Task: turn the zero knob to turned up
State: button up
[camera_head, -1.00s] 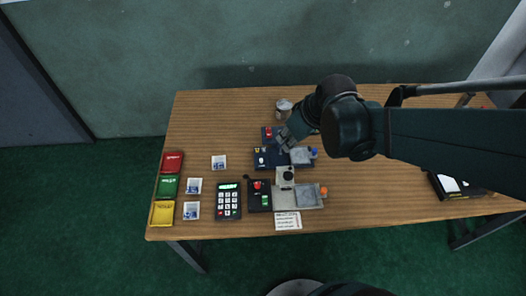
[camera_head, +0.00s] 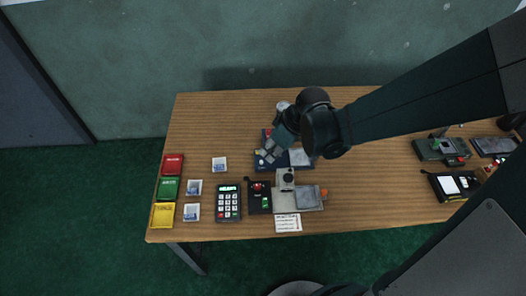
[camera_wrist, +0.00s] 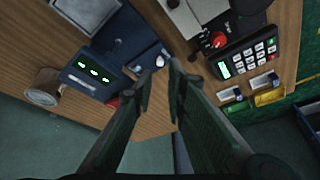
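A dark blue instrument (camera_head: 272,167) with a pale plate lies near the middle of the table. It also shows in the wrist view (camera_wrist: 120,48), with a lit green display. A small whitish knob (camera_wrist: 160,61) is on its panel close to my fingertips; no label is readable, so I cannot tell whether it is the zero knob. My gripper (camera_head: 267,154) hangs over the instrument's left part and hides some of it. In the wrist view my gripper (camera_wrist: 161,70) has its fingers apart with a narrow gap at the tips. Contact with the knob cannot be told.
A metal can (camera_wrist: 43,90) is close behind the instrument. Red, green and yellow trays (camera_head: 163,215) line the left edge. More devices (camera_head: 440,150) stand at right.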

aim_at(262, 161)
jog(key=shift+f, duration=0.1)
dwell(0.3)
jog(key=shift+b+x, duration=1.15)
jog(key=shift+x, duration=2.65)
grip_shut()
